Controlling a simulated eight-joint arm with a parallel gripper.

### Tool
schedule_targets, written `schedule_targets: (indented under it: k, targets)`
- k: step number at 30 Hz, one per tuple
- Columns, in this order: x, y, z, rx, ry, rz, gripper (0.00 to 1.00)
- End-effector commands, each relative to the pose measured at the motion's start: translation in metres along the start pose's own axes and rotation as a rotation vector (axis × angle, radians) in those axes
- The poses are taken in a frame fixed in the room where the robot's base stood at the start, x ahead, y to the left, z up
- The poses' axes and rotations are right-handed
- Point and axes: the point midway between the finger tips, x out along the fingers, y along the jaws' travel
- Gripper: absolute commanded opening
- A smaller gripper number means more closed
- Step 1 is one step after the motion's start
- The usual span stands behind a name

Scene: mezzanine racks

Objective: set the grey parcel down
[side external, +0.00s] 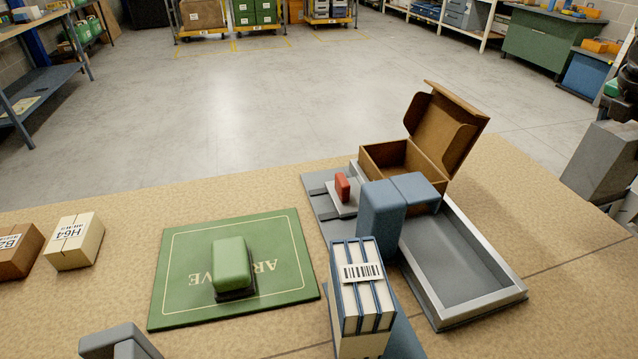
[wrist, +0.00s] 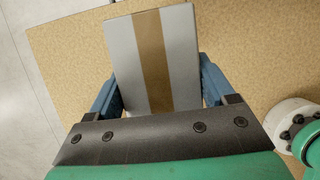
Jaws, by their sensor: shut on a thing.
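The grey parcel (wrist: 125,66) shows in the wrist view as a pale grey box with a brown tape stripe down its middle. My gripper (wrist: 160,97) is shut on it, with a blue finger against each side. Speckled tan tabletop shows around the parcel. I cannot tell whether its underside touches the table; that side is hidden. In the side external view I cannot make out the parcel or my gripper for sure.
A green mat (side external: 182,277) bears a green block (side external: 231,262). A grey tray (side external: 487,257), an open carton (side external: 385,157), blue blocks (side external: 380,222) and barcoded books (side external: 360,300) crowd the right. Two small boxes (side external: 75,242) (side external: 18,250) stand left. Bare table (side external: 130,205) lies behind the mat.

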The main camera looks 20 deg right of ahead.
Motion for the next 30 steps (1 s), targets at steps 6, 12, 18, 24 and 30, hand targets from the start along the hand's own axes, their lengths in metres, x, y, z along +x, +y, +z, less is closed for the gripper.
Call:
schedule_targets:
  k: [6,12,18,24,30]
  targets:
    - [0.044,0.000,-0.018,0.000,0.000,0.000,0.04]
    - [0.062,0.001,-0.026,0.000,0.000,0.000,0.04]
    - [0.084,0.001,-0.035,0.000,0.000,0.000,0.04]
    - [0.096,0.000,-0.040,0.000,-0.001,0.000,0.04]
    - [0.096,0.000,-0.040,0.000,0.000,0.000,0.04]
